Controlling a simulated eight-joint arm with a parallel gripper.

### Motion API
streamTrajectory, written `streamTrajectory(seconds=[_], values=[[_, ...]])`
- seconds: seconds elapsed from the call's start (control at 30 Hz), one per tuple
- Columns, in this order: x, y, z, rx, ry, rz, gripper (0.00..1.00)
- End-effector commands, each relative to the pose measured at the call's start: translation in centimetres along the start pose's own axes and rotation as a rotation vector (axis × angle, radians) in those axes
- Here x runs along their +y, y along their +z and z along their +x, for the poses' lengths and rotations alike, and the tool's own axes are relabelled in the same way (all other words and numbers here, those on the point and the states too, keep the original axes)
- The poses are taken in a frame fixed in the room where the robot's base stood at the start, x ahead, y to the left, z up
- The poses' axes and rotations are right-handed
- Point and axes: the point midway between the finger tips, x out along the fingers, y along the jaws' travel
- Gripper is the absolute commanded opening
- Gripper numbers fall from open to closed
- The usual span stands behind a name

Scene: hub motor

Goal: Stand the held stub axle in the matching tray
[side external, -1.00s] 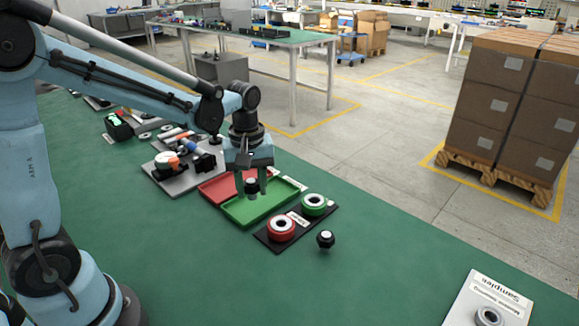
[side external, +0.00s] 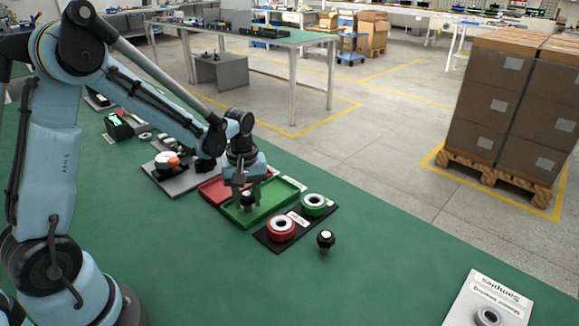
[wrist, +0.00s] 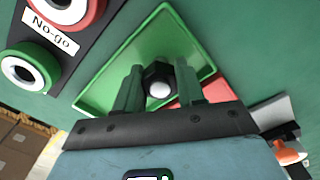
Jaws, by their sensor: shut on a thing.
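My gripper (side external: 247,199) is shut on a dark stub axle (side external: 247,197) with a pale round end, held upright over the green tray (side external: 286,193). In the wrist view the stub axle (wrist: 158,82) sits between the two green fingers (wrist: 158,90), with the green tray (wrist: 100,92) behind it. I cannot tell whether its lower end touches the tray floor. The red tray (side external: 211,188) lies beside the green one, partly hidden by my gripper. A second dark stub axle (side external: 326,239) stands on the bench.
A black gauge plate with a red ring (side external: 281,228) and a green ring (side external: 314,205) lies right of the trays. A grey plate with tools (side external: 172,180) lies to their left. The green bench top is clear in front.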

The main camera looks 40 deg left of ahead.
Motion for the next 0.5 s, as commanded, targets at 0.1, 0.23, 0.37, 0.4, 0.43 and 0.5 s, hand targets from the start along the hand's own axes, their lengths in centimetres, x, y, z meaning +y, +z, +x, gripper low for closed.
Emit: streamTrajectory(seconds=[0.1,0.23,0.37,0.4,0.43,0.5], values=[[0.00,0.01,0.23,0.000,0.000,0.000,0.00],[0.00,0.01,0.27,0.000,0.000,0.000,0.54],[0.00,0.01,0.26,0.000,0.000,0.000,0.64],[0.00,0.01,0.25,0.000,0.000,0.000,0.64],[0.00,0.01,0.25,0.000,0.000,0.000,0.64],[0.00,0.01,0.25,0.000,0.000,0.000,0.64]])
